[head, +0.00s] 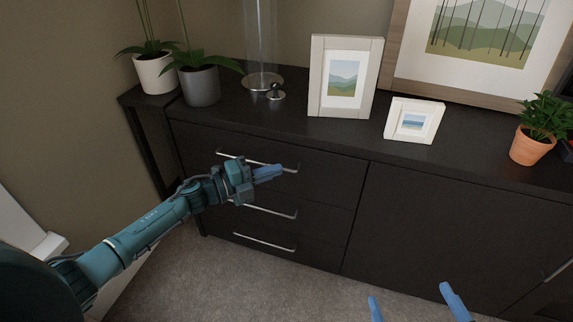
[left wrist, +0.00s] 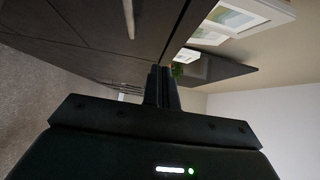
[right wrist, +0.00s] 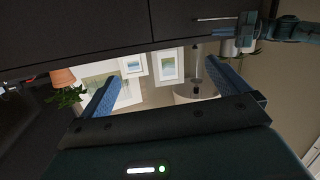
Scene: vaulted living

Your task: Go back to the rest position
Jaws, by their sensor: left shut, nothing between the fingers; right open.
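My left gripper (head: 268,173) is shut and empty in front of the dark sideboard's top drawer, near the right end of its handle. I cannot tell whether it touches the handle. In the left wrist view its two fingers (left wrist: 161,88) are pressed together. My right gripper (head: 412,300) shows only by its two blue fingertips at the bottom of the head view. In the right wrist view its fingers (right wrist: 168,84) are wide apart with nothing between them. All three drawers of the sideboard (head: 330,190) look closed.
Carpet (head: 270,285) in front is clear.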

